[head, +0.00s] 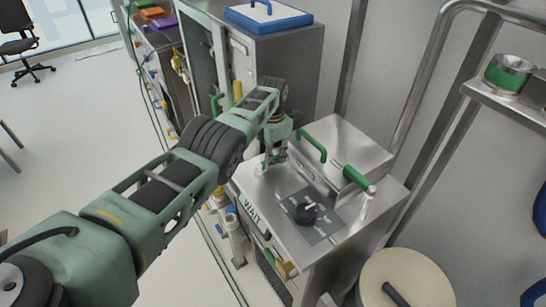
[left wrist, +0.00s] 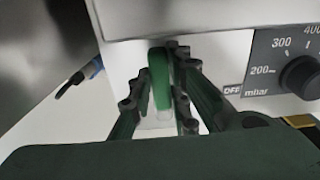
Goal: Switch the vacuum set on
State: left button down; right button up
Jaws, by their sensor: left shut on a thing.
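The vacuum set (head: 262,190) is a steel unit with a sloped top panel marked WAIT. A black dial (head: 305,213) sits on its dark scale plate, marked OFF, 200, 300 and 400 mbar in the left wrist view (left wrist: 300,76). My left gripper (head: 272,157) is at the panel's far left end, away from the dial. In the left wrist view its fingers (left wrist: 163,85) are closed about a green upright piece (left wrist: 160,76) with a pale base. Fingers and arm partly hide that piece in the head view. My right gripper is not in view.
A steel box with a green handle (head: 312,146) rises behind the panel. Steel rails (head: 425,100) and a shelf with a metal cup (head: 508,75) are at the right.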

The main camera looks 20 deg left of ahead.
pick_arm(q)
jog(key=shift+w+a+r, duration=0.1)
jog(key=shift+r, duration=0.05)
jog(key=c, duration=1.6)
grip_release()
jog(key=shift+c, duration=0.2)
notch_tip(320, 180, up, 12)
